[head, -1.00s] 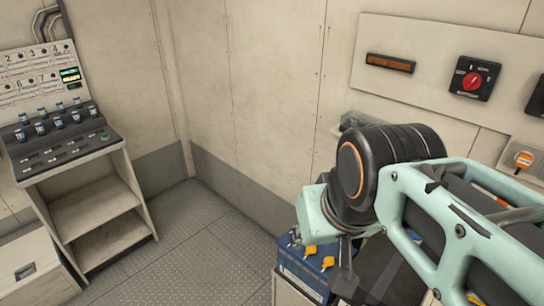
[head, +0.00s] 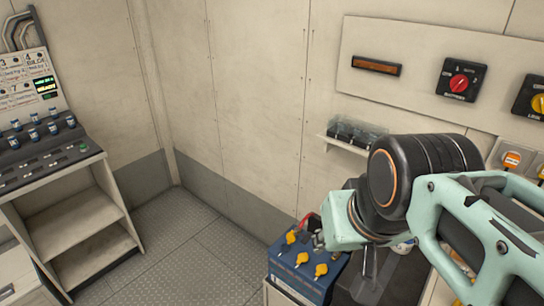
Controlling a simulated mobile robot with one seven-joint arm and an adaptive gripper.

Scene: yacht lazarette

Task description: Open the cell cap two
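A blue battery (head: 286,271) sits at the lower middle of the head view. Three yellow cell caps show on its top: a far one (head: 291,237), a middle one (head: 302,259) and a near one (head: 321,270). No numbers can be read on them. My gripper (head: 318,240) is only partly seen as a small dark shape below my mint-coloured wrist, above or beside the right side of the battery top. My wrist hides the rest, so its opening and any contact with a cap cannot be told.
A red cable (head: 306,219) shows behind the battery. A small wall shelf (head: 345,145) holds dark items under a clear cover. Switches (head: 461,80) are on the right wall. A console (head: 55,160) stands at left; the floor (head: 185,240) between is clear.

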